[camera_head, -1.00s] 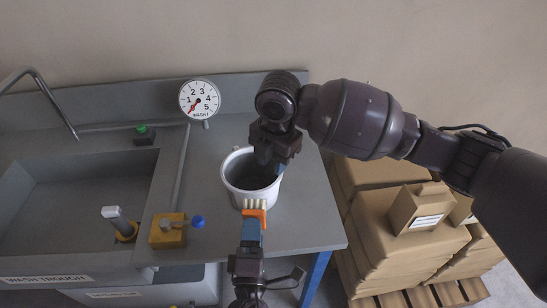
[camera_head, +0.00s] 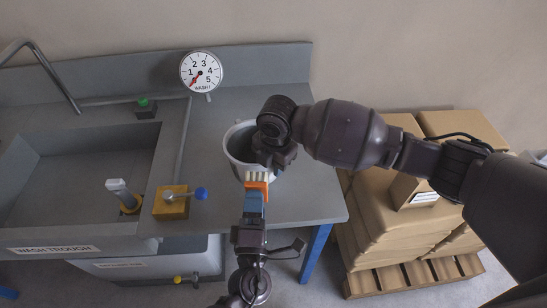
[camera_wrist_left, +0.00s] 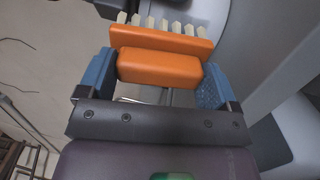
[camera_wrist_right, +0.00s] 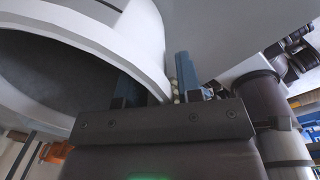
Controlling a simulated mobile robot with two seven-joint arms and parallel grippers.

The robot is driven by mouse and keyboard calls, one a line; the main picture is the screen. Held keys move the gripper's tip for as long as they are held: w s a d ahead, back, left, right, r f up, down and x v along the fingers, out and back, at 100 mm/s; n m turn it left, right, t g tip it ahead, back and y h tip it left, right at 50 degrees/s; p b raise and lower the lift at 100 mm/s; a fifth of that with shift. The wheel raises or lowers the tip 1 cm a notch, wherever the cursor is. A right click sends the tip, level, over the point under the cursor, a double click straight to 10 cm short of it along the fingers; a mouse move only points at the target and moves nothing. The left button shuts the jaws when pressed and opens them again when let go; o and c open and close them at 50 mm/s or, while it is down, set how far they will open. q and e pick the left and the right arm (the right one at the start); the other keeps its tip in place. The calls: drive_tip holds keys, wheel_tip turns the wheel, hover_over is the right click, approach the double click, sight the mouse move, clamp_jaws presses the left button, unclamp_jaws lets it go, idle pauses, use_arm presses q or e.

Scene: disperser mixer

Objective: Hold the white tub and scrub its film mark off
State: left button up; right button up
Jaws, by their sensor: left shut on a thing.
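The white tub (camera_head: 236,158) stands upright on the grey bench, partly hidden by my right arm. My right gripper (camera_head: 272,158) is over the tub's right rim. In the right wrist view its fingers (camera_wrist_right: 158,82) stand apart on either side of the tub's wall (camera_wrist_right: 135,45), with a gap beside it. My left gripper (camera_head: 254,206) is shut on an orange brush (camera_head: 257,186), with pale bristles pointing at the tub's near side. The left wrist view shows the brush (camera_wrist_left: 160,68) between the blue fingers. I see no film mark; the tub's outside is mostly hidden.
A wash trough (camera_head: 85,175) is at the left, with a yellow block with a blue knob (camera_head: 201,193) at its right. A dial (camera_head: 200,71) stands behind the tub. Boxes (camera_head: 400,240) on a pallet are right of the bench. The bench right of the tub is clear.

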drive_tip(key=shift+c, duration=0.5)
clamp_jaws()
idle(0.7)
